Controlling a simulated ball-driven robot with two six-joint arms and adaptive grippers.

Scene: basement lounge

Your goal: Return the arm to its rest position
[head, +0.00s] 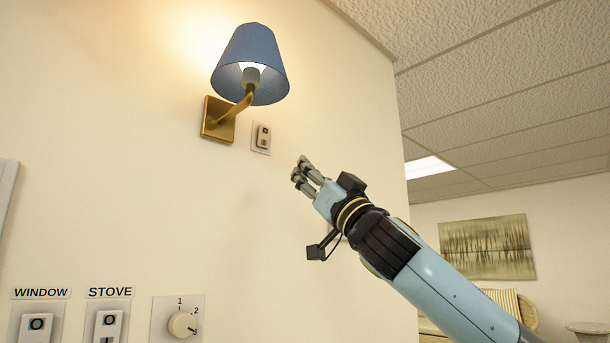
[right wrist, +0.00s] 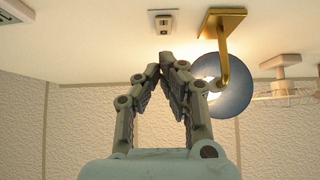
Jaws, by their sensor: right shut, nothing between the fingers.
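My right arm comes in from the lower right of the head view. Its gripper (head: 303,172) is shut and empty, raised in front of the wall, below and to the right of a small wall switch (head: 262,137). In the right wrist view the fingertips of this gripper (right wrist: 167,62) meet, with nothing between them. The switch also shows there (right wrist: 163,21), beyond the fingertips, and a gap seems to lie between them. My left gripper is not in view.
A lit wall lamp with a blue shade (head: 250,60) and brass mount (head: 217,120) is beside the switch. Low on the wall are a WINDOW switch (head: 36,325), a STOVE switch (head: 108,325) and a dial (head: 182,324). A picture (head: 488,247) hangs at the right, behind my arm.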

